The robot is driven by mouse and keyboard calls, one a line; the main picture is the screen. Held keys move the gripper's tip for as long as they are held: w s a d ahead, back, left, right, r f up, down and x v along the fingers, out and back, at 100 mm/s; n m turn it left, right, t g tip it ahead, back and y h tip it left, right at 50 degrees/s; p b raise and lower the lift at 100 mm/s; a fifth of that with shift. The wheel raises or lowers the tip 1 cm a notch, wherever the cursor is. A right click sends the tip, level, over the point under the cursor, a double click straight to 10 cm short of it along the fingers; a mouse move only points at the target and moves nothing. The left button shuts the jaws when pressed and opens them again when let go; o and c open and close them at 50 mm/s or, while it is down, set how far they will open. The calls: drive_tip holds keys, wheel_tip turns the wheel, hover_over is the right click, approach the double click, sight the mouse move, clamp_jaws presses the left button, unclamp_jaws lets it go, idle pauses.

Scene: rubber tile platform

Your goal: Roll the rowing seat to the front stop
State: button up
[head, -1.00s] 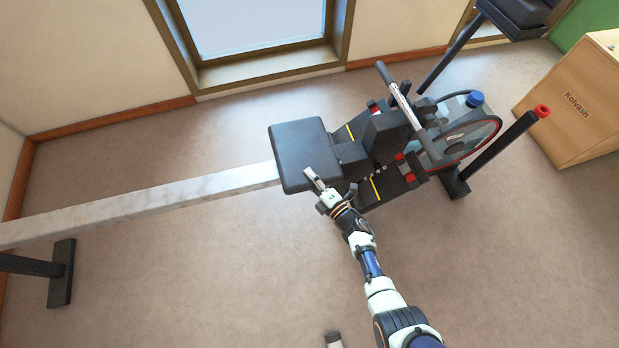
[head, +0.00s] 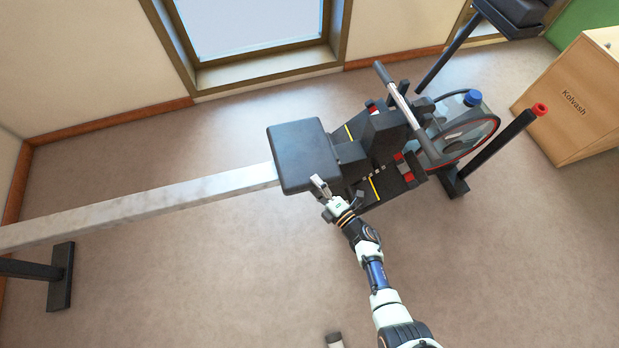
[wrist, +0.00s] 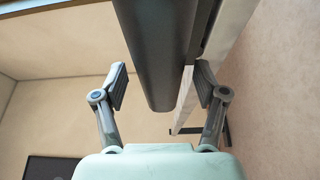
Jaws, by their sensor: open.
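The black rowing seat (head: 303,155) sits on the pale rail (head: 150,202) at its right end, close against the dark front block of the machine (head: 351,160). I cannot tell whether seat and block touch. My gripper (head: 320,184) is at the seat's near right corner. In the wrist view my gripper (wrist: 160,90) is open, with the seat's dark edge (wrist: 165,55) between and beyond its fingers. The fingers show gaps to the seat on both sides. The rail (wrist: 188,95) runs behind the right finger.
The flywheel (head: 462,140), handle bar (head: 400,97) and footrests (head: 380,190) stand right of the seat. A post with a red cap (head: 540,109) and a wooden cabinet (head: 580,105) are farther right.

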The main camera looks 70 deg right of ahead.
drive_tip(key=v, duration=0.8)
drive_tip(key=shift+s+a, duration=0.25)
